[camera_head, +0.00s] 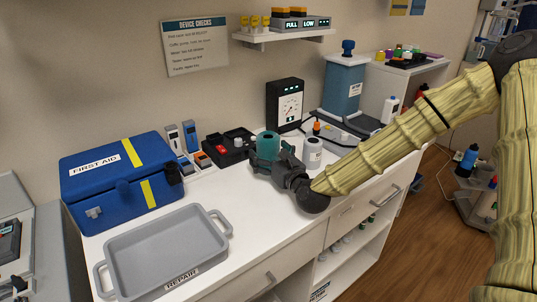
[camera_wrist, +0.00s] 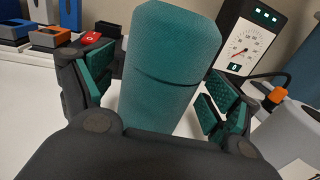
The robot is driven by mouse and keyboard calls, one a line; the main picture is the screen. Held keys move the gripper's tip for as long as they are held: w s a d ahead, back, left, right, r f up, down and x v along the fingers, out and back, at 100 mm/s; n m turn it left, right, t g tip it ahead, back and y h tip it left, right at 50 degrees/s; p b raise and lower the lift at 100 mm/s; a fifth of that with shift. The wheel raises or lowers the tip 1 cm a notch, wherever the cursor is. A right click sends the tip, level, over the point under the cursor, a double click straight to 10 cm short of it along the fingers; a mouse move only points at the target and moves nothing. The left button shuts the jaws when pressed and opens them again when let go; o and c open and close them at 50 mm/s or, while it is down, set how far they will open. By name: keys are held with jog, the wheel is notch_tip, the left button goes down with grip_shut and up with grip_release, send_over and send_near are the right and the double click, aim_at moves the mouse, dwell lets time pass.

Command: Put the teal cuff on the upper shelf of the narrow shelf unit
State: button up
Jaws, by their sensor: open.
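The teal cuff (camera_head: 267,146) is an upright rolled cylinder on the white counter (camera_head: 237,197), near its middle. My gripper (camera_head: 266,169) is at counter height on the near side of the cuff. In the wrist view the teal cuff (camera_wrist: 168,75) stands between the two fingers of my gripper (camera_wrist: 155,95). The fingers are open, with gaps visible on both sides of the cuff. The cuff's lower end is hidden behind my gripper's body. A small white wall shelf (camera_head: 284,36) holds several devices above; I cannot tell whether it belongs to the narrow shelf unit.
A grey tray marked REPAIR (camera_head: 165,250) and a blue first aid box (camera_head: 122,180) are on the left. A black case (camera_head: 225,148) and a gauge device (camera_head: 285,104) stand behind the cuff. A blue device (camera_head: 343,87) stands further right.

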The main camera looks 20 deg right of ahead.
jog(key=c, duration=1.3)
jog(key=shift+r, duration=0.1)
